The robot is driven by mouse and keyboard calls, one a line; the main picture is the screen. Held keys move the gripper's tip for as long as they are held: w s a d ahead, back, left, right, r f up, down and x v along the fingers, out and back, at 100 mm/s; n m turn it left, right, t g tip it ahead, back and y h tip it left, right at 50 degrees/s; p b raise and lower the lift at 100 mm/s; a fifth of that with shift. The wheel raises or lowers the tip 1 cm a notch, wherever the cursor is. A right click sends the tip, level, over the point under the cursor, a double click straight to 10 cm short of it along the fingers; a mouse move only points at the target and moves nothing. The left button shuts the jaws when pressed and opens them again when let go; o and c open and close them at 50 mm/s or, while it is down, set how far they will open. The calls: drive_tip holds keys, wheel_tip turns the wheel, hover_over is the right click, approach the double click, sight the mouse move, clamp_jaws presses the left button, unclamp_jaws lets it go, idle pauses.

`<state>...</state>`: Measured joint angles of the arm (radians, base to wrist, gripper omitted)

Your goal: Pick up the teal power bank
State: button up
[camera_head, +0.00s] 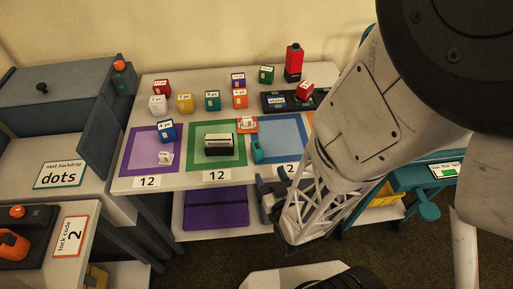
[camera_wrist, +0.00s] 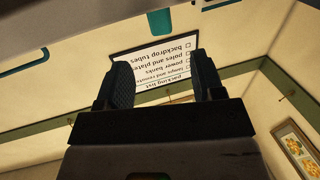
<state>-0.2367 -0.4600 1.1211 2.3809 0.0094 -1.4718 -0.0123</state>
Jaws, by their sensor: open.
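A small teal block with a white label (camera_head: 212,100), which looks like the teal power bank, stands upright on the white table in the head view, between a yellow block and an orange block. My gripper (camera_wrist: 163,78) is open in the wrist view, with nothing between its two dark fingers. In the head view its dark end is partly hidden by my arm, in front of the table's near edge and well apart from the teal block. The wrist view does not show the block.
Red, white, yellow, purple, orange, green and blue labelled blocks stand nearby. A green-square mat (camera_head: 228,163) bears a dark device. The wrist view faces a wall with a packing list (camera_wrist: 155,62).

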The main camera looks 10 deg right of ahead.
sight(260, 154)
drive_tip(key=shift+w, duration=0.15)
drive_tip(key=shift+x, duration=1.2)
drive_tip(key=shift+w+a, duration=0.1)
drive_tip(key=shift+w, duration=0.05)
drive_tip(key=shift+x, duration=2.4)
drive_tip(key=shift+f, duration=0.15)
drive_tip(key=c, duration=1.1)
